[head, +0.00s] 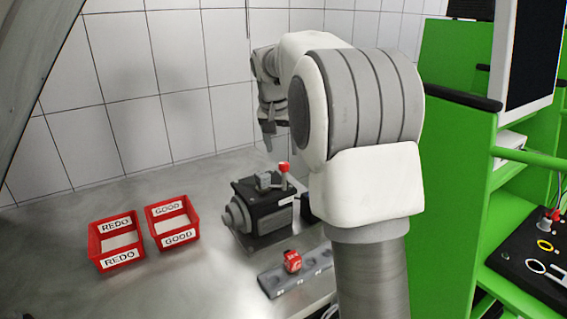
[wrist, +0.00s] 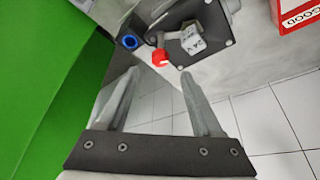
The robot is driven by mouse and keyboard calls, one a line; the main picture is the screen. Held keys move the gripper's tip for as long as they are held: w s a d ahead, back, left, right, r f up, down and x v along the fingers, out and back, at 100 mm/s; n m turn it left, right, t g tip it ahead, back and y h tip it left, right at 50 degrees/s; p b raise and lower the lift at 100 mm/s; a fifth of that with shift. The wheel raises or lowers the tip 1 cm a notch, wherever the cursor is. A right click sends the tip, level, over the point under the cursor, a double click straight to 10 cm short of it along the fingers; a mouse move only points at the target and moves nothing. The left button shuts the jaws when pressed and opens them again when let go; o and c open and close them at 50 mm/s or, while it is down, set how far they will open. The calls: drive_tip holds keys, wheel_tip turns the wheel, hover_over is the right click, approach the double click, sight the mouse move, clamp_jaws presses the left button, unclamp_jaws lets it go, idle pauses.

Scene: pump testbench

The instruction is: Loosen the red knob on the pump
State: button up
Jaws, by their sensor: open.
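The pump (head: 262,212), a dark block with grey round parts on its left side, stands on the metal bench in the head view. Its red knob (head: 284,168) sticks up on top. In the wrist view the red knob (wrist: 160,58) lies just beyond and between my fingertips, with the pump (wrist: 212,52) beyond it to the upper right. My gripper (wrist: 159,72) is open, with nothing between its fingers. In the head view my gripper (head: 268,130) hangs above the knob and a little to its left, apart from it. My arm hides the pump's right side.
Two red boxes, REDO (head: 120,262) and GOOD (head: 178,238), stand left of the pump. A grey strip (head: 272,284) with a red piece (head: 292,262) lies in front of it. Tiled wall behind; green shelving (head: 450,130) right.

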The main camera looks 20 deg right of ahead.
sight(284, 163)
drive_tip(key=x, duration=0.6)
drive_tip(key=shift+c, duration=0.4)
clamp_jaws()
